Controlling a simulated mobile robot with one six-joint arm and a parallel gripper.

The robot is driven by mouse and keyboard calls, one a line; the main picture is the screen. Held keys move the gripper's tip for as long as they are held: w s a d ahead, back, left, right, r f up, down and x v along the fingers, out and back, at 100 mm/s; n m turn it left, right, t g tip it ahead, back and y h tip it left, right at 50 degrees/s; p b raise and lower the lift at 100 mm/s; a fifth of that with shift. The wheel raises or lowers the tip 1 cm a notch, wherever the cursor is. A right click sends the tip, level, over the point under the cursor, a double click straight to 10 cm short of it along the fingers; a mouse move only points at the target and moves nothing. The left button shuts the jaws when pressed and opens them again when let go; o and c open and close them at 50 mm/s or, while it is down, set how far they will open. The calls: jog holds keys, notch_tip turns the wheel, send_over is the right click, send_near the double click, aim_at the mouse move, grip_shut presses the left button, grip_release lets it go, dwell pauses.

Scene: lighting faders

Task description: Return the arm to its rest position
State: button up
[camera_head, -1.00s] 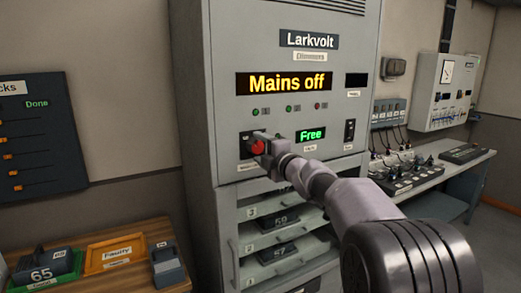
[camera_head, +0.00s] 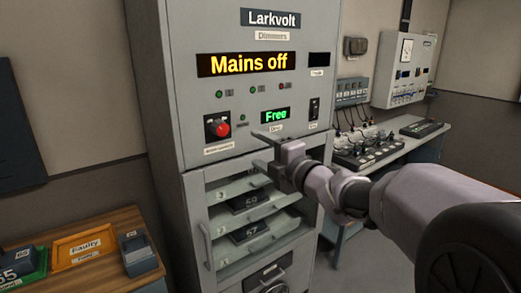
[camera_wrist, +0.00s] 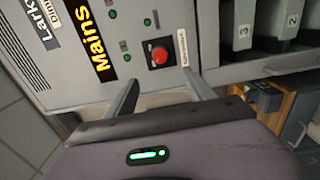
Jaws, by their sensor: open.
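My arm reaches in from the right in the head view, and my gripper (camera_head: 262,148) is in front of the dimmer cabinet (camera_head: 180,100), below the red mains knob (camera_head: 223,129) and to its right. In the wrist view my gripper (camera_wrist: 163,92) has its two fingers apart with nothing between them. The red knob (camera_wrist: 159,56) shows beyond the fingers, clear of them. The cabinet's display (camera_head: 246,64) reads "Mains off" and a small green display (camera_head: 275,115) reads "Free".
Below, the cabinet's open bay (camera_head: 195,185) holds numbered dimmer modules. A wooden table (camera_head: 122,220) with an orange "Faulty" tray (camera_head: 60,262) stands at left. A bench (camera_head: 425,145) with a fader console (camera_head: 370,150) stands behind my arm at right.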

jog(key=s+d+f+m+g+h, duration=0.1)
jog(key=s+d+f+m+h, duration=0.2)
jog(key=s+d+m+h, duration=1.15)
jog(key=s+a+f+m+g+y, duration=0.3)
jog(key=s+f+m, duration=0.4)
jog(key=s, duration=0.3)
jog(key=s+a+f+m+g+y, duration=0.3)
jog(key=s+m, duration=0.5)
jog(key=s, duration=0.3)
notch_tip(320, 180, down, 4)
jog(key=shift+s+a+r+g, duration=0.15)
jog(key=shift+s+a+g, duration=0.25)
jog(key=shift+g, duration=0.7)
jog(key=shift+w+y, duration=0.1)
jog(key=shift+y, duration=0.15)
